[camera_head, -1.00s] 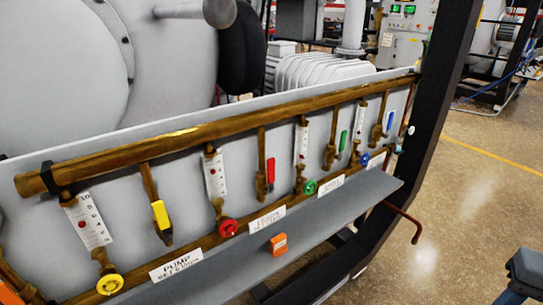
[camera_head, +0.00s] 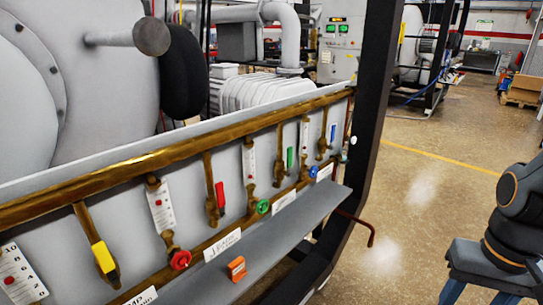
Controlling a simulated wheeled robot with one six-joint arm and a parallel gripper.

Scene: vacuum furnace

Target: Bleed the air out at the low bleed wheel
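A brass manifold pipe (camera_head: 150,158) runs along a grey panel, with valves hanging below it. A red wheel (camera_head: 180,260), a green wheel (camera_head: 262,207) and a blue wheel (camera_head: 313,171) sit low along the panel. Yellow (camera_head: 103,257), red (camera_head: 220,197), green (camera_head: 290,157) and blue (camera_head: 333,133) lever handles hang between them. I cannot read any label as the low bleed wheel. A thin copper-coloured pipe (camera_head: 357,224) bends down past the panel's right end. My gripper is not in view; a dark arm part of mine shows at the right.
A dark upright frame post (camera_head: 372,100) stands at the panel's right end. Open floor (camera_head: 420,190) lies right of it. A control cabinet (camera_head: 340,50) stands behind.

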